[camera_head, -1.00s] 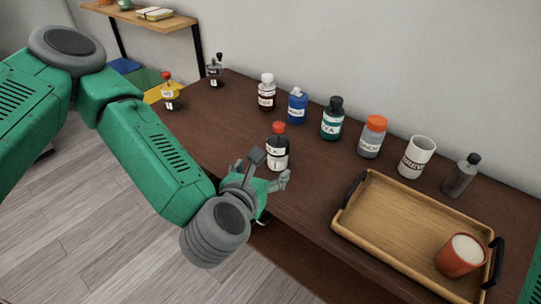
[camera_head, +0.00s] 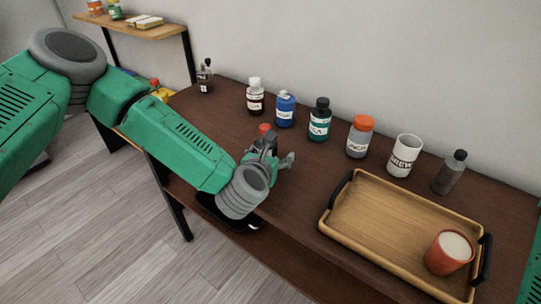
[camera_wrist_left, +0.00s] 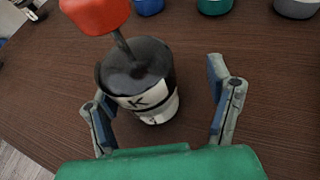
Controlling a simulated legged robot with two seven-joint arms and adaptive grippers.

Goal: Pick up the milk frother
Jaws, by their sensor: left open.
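The milk frother is a jar with a dark lid, a white label ending in K and a red knob on a thin stem. In the head view only its red knob (camera_head: 264,128) shows clearly, behind my left gripper (camera_head: 276,153). In the left wrist view the frother (camera_wrist_left: 150,95) stands upright on the table between the spread fingers of my left gripper (camera_wrist_left: 162,108), nearer the left finger. The left gripper is open and has not closed on it. Whether the left finger touches the jar cannot be told. My right gripper is not in view.
Behind stand a brown bottle (camera_head: 255,97), a blue bottle (camera_head: 285,110), a green-labelled bottle (camera_head: 320,120), an orange-capped jar (camera_head: 360,138), a white mug (camera_head: 404,156) and a grey bottle (camera_head: 449,174). A wooden tray (camera_head: 375,225) with a red cup (camera_head: 449,254) lies right.

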